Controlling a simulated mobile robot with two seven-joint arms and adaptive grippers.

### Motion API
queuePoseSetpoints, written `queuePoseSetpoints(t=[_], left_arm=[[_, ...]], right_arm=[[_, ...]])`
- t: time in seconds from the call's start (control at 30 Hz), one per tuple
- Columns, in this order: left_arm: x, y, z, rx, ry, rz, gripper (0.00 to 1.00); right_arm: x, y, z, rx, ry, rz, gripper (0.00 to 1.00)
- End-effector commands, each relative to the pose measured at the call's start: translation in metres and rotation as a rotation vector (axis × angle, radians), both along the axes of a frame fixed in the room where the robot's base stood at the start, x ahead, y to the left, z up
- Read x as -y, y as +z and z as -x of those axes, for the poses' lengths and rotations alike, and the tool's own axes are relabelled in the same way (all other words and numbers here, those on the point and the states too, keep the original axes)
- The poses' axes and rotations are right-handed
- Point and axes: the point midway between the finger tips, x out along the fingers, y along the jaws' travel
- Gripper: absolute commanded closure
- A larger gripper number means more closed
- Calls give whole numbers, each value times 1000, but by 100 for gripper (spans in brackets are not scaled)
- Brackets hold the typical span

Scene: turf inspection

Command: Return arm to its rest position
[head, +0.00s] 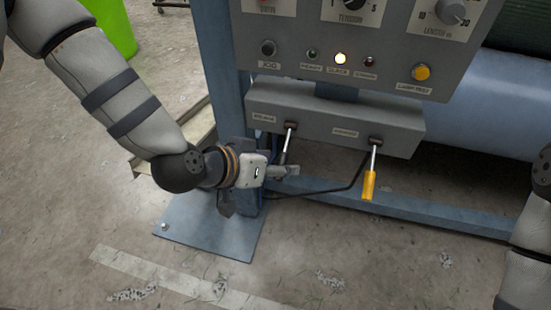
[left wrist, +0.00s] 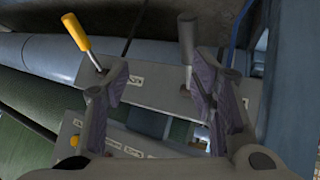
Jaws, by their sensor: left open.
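My left gripper (head: 258,186) is low in front of the grey lever box (head: 330,122), beside the blue post. In the left wrist view its two fingers (left wrist: 160,80) are spread apart, with nothing gripped between them. A lever with a dark grip (left wrist: 187,38) stands just beyond the right-hand finger; I cannot tell whether they touch. In the head view this lever (head: 287,145) hangs down from the box, its lower end by the gripper. A second lever with a yellow handle (head: 369,184) hangs to the right, clear of the gripper. My right gripper is out of view.
Above is a control panel (head: 385,70) with knobs, a yellow button and a lit middle lamp (head: 340,58). A blue post (head: 222,70) stands on a floor plate (head: 210,232). A blue roller (head: 480,115) is behind. A green bin (head: 112,25) stands back left; the front floor is open.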

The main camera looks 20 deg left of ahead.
Motion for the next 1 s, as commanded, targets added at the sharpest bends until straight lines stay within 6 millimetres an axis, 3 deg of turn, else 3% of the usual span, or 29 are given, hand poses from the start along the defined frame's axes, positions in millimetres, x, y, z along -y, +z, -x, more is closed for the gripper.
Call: queuePoseSetpoints(t=[0.17, 0.27, 0.37, 0.4, 0.5, 0.6, 0.7, 0.8, 1.0], left_arm=[[0, 0, 0, 1, 0, 0, 49], [-3, -27, 26, -94, -1, -18, 49], [-14, -82, 92, -311, 9, -68, 49], [-22, -103, 125, -412, 21, -96, 49], [-48, -140, 208, -648, 58, -181, 49], [-75, -155, 278, -832, 99, -270, 49], [-96, -158, 323, -947, 132, -340, 49], [-106, -158, 343, -998, 149, -375, 49], [-108, -158, 346, -1007, 155, -380, 49]], right_arm=[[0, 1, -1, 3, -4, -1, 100], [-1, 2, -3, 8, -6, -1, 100], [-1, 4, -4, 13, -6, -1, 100], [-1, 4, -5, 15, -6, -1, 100], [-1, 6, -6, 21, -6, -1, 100], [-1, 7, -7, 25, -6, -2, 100], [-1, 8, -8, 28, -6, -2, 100], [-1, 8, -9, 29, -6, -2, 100], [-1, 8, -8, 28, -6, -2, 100]])
